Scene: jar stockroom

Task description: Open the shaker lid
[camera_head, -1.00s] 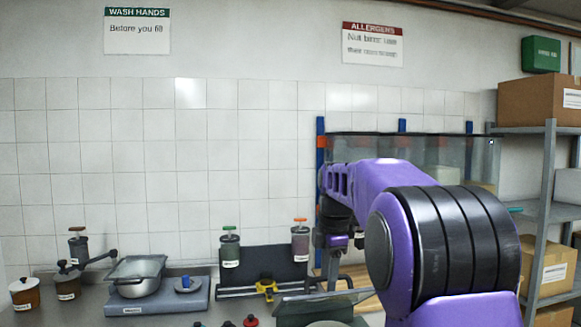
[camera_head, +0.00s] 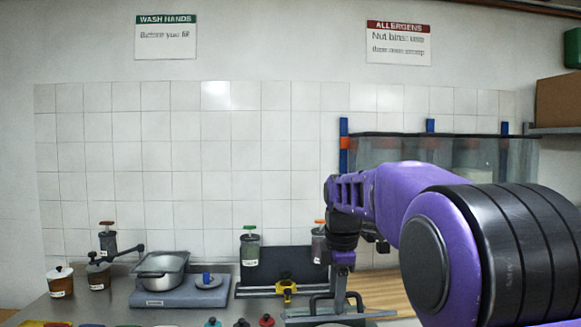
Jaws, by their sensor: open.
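No container is clearly marked as the shaker, and I cannot tell which one it is. Small capped tops in teal (camera_head: 212,323), dark (camera_head: 242,323) and red (camera_head: 266,321) show at the bottom edge, their lower parts cut off. A dark canister with a green handle (camera_head: 249,250) and one with an orange handle (camera_head: 318,245) stand against the back. My gripper (camera_head: 341,298) points down over the right part of the counter, right of these tops. It is open, and I see nothing held in it. Its fingertips are small and hard to make out.
A pan-like vessel (camera_head: 160,274) sits on a grey scale (camera_head: 183,293) at left. A yellow-and-black clamp (camera_head: 287,289) lies mid-counter. A glass-fronted case (camera_head: 450,150) is behind my arm.

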